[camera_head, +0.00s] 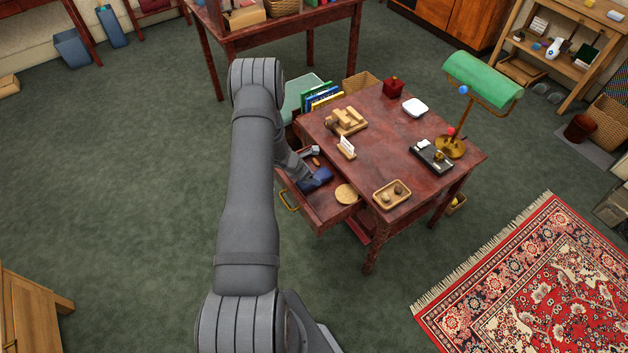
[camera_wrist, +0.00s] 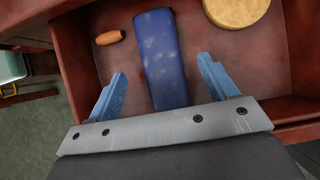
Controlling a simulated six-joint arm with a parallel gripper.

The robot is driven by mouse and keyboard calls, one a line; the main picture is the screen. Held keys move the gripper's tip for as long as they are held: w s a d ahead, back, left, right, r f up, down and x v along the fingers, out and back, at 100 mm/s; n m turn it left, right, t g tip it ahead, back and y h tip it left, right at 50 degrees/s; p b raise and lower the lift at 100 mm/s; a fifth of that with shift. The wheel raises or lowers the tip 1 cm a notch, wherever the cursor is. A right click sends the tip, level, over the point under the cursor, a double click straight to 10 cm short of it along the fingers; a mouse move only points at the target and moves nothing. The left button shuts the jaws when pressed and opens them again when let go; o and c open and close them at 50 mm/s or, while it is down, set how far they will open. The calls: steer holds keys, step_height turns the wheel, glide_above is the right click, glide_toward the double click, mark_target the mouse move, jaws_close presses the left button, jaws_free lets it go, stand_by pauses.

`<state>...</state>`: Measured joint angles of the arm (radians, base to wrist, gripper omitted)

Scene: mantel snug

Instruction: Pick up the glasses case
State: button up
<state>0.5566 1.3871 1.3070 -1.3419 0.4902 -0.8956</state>
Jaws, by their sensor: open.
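The glasses case, a dark blue long box with pale scuffs (camera_wrist: 163,50), lies in the open drawer (camera_head: 318,207) of the red-brown desk. It also shows in the head view (camera_head: 322,175), partly covered by my arm. My gripper (camera_wrist: 161,68) is open, its two blue fingers spread on either side of the case's near end, with gaps on both sides. How high the fingers are above the drawer floor I cannot tell.
In the drawer, a small orange-brown object (camera_wrist: 110,37) lies left of the case, and a round tan disc (camera_wrist: 236,10) lies right of it. The drawer walls stand close around. The desk top (camera_head: 380,145) above carries a lamp (camera_head: 482,80) and a small tray (camera_head: 391,194).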

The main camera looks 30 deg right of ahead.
steer(key=shift+a+x, duration=0.15)
steer(key=shift+x, duration=1.1)
steer(key=shift+a+x, duration=0.15)
steer(key=shift+x, duration=1.15)
steer(key=shift+f, duration=0.1)
steer(key=c, duration=1.1)
